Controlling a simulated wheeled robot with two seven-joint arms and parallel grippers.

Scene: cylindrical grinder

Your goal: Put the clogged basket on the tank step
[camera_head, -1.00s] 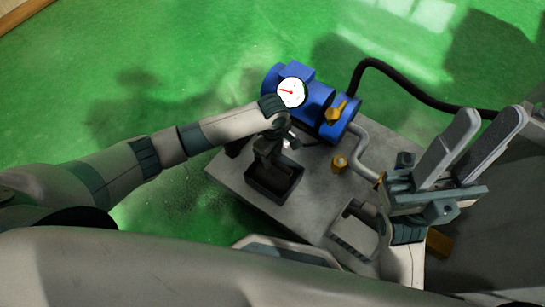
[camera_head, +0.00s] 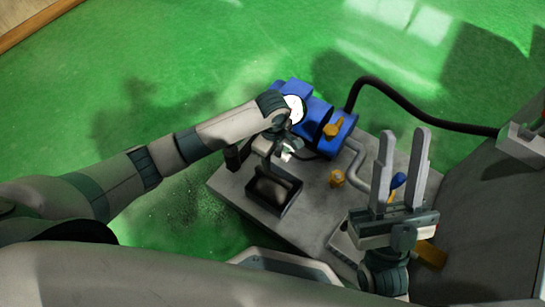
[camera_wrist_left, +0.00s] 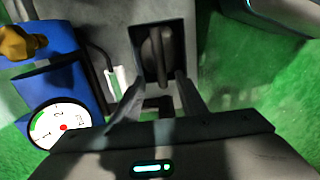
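A dark open box (camera_head: 290,201) sits on the grey slab (camera_head: 232,193), apparently the tank step. A dull grey rounded piece (camera_head: 268,190) lies inside it, perhaps the clogged basket; its mesh cannot be made out. In the left wrist view this piece (camera_wrist_left: 157,50) shows inside the box, ahead of my fingers. My left gripper (camera_head: 265,160) is above the box's far side, pointing down. In the left wrist view its fingers (camera_wrist_left: 160,85) stand apart, with nothing clearly clamped.
A blue pump or filter body (camera_head: 318,118) with a white gauge (camera_head: 294,109) and brass knob (camera_head: 333,130) stands behind the box. A brass fitting (camera_head: 337,178), a grey pipe (camera_head: 354,170) and a black hose (camera_head: 425,115) lie to the right. Green floor is clear at left.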

